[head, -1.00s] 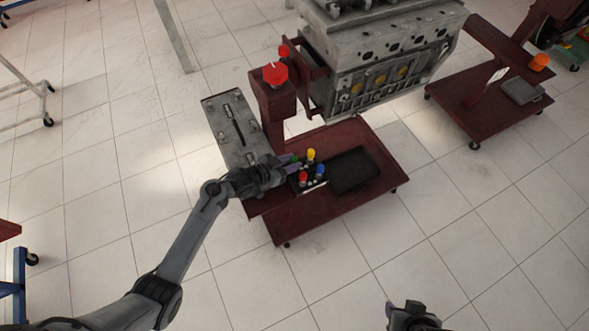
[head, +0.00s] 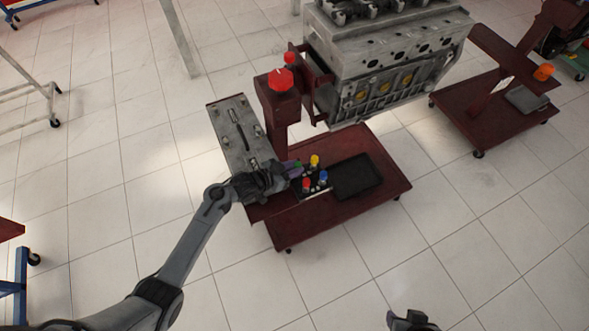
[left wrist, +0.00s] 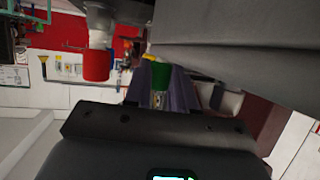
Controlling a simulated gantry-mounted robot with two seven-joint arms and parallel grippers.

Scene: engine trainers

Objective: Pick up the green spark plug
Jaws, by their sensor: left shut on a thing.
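The green spark plug (head: 298,163) is at the tip of my left gripper (head: 294,170), above the red trolley. In the left wrist view the green spark plug (left wrist: 161,75) sits between the purple fingers of my left gripper (left wrist: 160,92), which is shut on it. Its lower part is mostly hidden. A yellow spark plug (head: 314,160), a red one (head: 306,184) and a blue one (head: 323,175) stand upright just right of the gripper. My right gripper (head: 411,321) shows only partly at the bottom edge; its fingers cannot be made out.
The red trolley (head: 300,229) carries a black tray (head: 357,177) right of the plugs and a grey plate (head: 234,138) at left. A post with a red knob (head: 280,80) and an engine block (head: 390,60) rise behind. Open tiled floor lies in front.

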